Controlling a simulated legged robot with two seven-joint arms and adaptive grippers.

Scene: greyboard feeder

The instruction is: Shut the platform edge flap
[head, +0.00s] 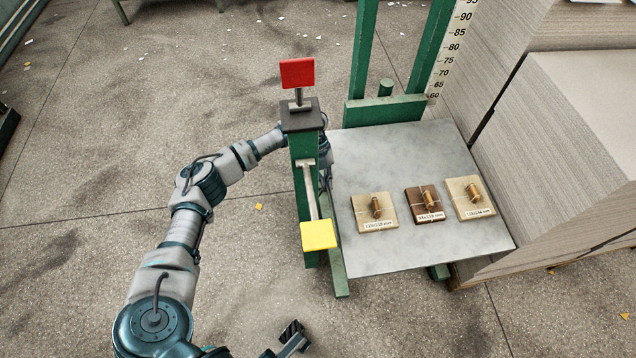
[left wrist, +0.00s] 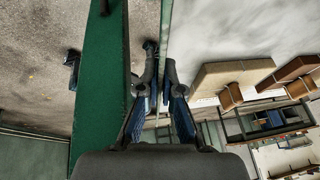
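The platform (head: 365,165) is a flat grey metal plate. I cannot make out its edge flap as a separate part in the head view; the post and my arm cover part of the left edge. My left gripper (head: 325,150) is behind the green post, beside that edge, and mostly hidden. In the left wrist view the two fingers of my left gripper (left wrist: 160,75) stand apart, with the thin platform edge (left wrist: 167,30) running between or just beyond their tips. Contact cannot be told. Part of my right gripper (head: 290,338) shows at the bottom; its opening is unclear.
The green post (head: 306,185) carries a red plate (head: 297,73) and a lever with a yellow plate (head: 318,235). Three labelled blocks with handles, including the dark one (head: 425,204), lie on the platform. Greyboard stacks (head: 555,130) stand at the right.

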